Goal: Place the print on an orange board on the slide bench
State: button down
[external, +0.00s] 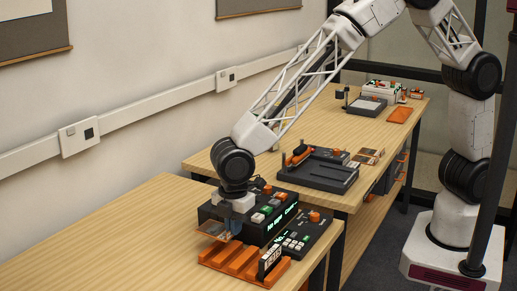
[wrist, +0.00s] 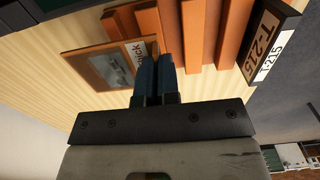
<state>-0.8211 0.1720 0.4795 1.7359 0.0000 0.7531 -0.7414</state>
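The print on an orange board (wrist: 105,67) is a flat brown-orange panel with a grey picture and a white label strip. My gripper (wrist: 157,62) has its two dark blue fingers close together at the board's label edge and appears shut on it. In the external view the board (external: 211,231) juts left from my gripper, roughly level, above an orange slotted rack (external: 240,262) on the near table. Any gap between board and rack is hard to judge. I cannot tell for sure which item is the slide bench; a dark grooved tray (external: 322,177) lies on the farther table.
A black console with green displays (external: 262,213) stands close behind my gripper. The near table's left part (external: 100,240) is clear. Small boards (external: 368,156) lie beyond the dark tray; an orange pad (external: 398,115) lies farther back.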

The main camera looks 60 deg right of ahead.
notch_tip(320, 180, up, 10)
jog(key=shift+m, duration=0.7)
jog(key=w+d, duration=0.3)
jog(key=d, duration=0.3)
jog(key=w+d, duration=0.3)
jog(key=d, duration=0.4)
jog(key=w+d, duration=0.4)
jog(key=d, duration=0.2)
jog(key=shift+d, duration=0.3)
jog(key=w+d+m, duration=0.2)
jog(key=w+d, duration=0.1)
jog(key=d, duration=1.9)
jog(key=s+d+m, duration=0.1)
jog(key=s+d, duration=0.3)
jog(key=d, duration=0.8)
jog(key=s+d+m, duration=0.1)
jog(key=s+d, duration=0.4)
jog(key=d, duration=0.7)
jog(key=s+d, duration=0.4)
jog(key=d, duration=0.9)
jog(key=f, duration=1)
jog(key=shift+a+f, duration=0.2)
jog(key=shift+a, duration=0.15)
jog(key=shift+f, duration=0.45)
jog(key=shift+w, duration=0.1)
